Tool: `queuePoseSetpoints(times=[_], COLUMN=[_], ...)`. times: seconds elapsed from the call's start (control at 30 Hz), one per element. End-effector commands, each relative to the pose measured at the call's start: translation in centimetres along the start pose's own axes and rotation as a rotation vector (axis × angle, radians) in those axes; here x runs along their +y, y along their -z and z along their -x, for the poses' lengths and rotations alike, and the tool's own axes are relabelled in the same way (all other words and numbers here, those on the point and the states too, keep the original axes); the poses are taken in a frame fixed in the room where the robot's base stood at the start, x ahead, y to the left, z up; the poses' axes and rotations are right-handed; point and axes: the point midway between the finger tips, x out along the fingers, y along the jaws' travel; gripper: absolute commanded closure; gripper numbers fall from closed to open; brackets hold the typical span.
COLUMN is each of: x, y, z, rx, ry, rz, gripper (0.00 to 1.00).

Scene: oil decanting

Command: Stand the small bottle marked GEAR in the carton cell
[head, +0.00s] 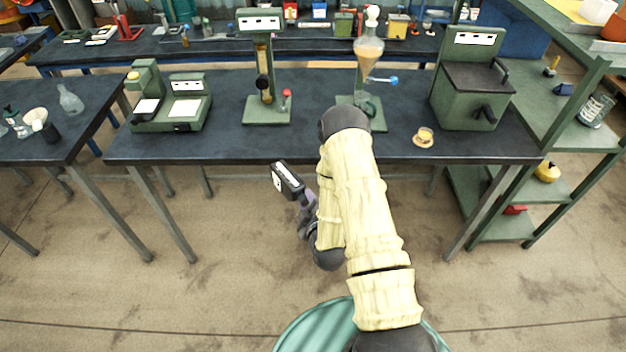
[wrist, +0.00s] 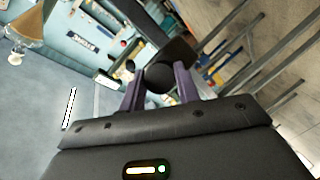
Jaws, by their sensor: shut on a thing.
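My gripper (head: 305,202) is held out in front of the middle bench, left of my arm in the head view. It is shut on a dark bottle (head: 287,180) with a white label, tilted and clear of the bench. The label is too small to read. In the wrist view, the purple fingers of my gripper (wrist: 158,90) stand either side of the bottle's dark round end (wrist: 158,77), and its dark body (wrist: 180,53) shows behind. I cannot make out a carton with cells in either view.
The middle bench (head: 225,150) carries a balance-like device (head: 170,112), a green stand (head: 267,108), a funnel stand (head: 368,60), a green box with a handle (head: 472,88) and a small yellow item (head: 424,137). A green shelf rack (head: 560,125) stands at right. Bare floor lies before the bench.

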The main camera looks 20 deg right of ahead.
Motion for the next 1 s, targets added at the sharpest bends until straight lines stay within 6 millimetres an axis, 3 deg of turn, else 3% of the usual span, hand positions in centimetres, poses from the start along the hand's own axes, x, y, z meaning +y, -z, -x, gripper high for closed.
queuePoseSetpoints(times=[0.03,0.1,0.3,1.0], x=[-1.7,-2.9,-5.3,-5.5], y=[-0.9,-1.5,-2.9,-2.9], z=[-0.2,-0.3,-0.8,-0.8], rx=[0.000,-0.002,-0.004,-0.001], ry=[-0.006,-0.008,-0.011,-0.009], rz=[-0.001,-0.001,-0.002,-0.002], gripper=[1.00,1.00,1.00,1.00])
